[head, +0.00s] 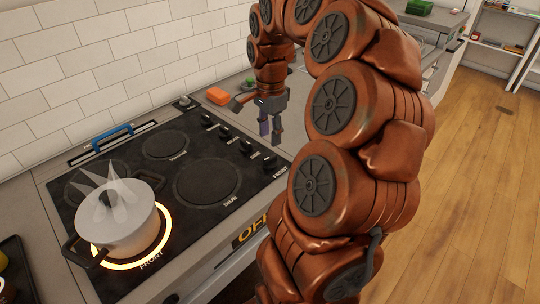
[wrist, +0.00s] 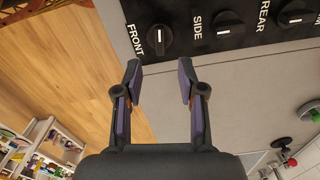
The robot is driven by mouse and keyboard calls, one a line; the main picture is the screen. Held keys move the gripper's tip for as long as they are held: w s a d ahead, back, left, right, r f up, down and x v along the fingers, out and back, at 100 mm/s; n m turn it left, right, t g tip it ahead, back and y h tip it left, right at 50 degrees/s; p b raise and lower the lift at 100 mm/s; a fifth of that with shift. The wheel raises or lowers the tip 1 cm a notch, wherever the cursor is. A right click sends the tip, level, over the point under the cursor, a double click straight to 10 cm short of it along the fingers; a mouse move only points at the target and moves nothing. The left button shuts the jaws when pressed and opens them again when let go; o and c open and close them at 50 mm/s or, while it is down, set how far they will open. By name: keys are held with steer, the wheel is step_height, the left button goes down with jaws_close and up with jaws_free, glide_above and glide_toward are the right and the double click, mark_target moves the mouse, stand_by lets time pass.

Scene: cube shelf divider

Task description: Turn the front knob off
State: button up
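The front knob (wrist: 159,40) is a dark round knob by the white label FRONT, at the top of the wrist view. Its pale mark looks turned differently from the side knob's mark. In the head view the front knob (head: 269,161) is the nearest in the row on the cooktop's right edge. My gripper (wrist: 160,70) is open and empty. Its two fingers are spread below the knob in the wrist view, apart from it. In the head view my gripper (head: 270,132) hangs fingers down above the knob's end of the cooktop. Its exact height is unclear.
A steaming pale pot (head: 115,220) stands on the glowing front burner (head: 165,238). The side knob (wrist: 229,29) and rear knob (wrist: 295,14) sit beside the front knob. An OFF sign (head: 250,230) shows at the cooktop's front.

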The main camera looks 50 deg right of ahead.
mark_target(270, 157)
steer(key=shift+f+p, duration=0.8)
steer(key=shift+f, duration=3.1)
jaws_close()
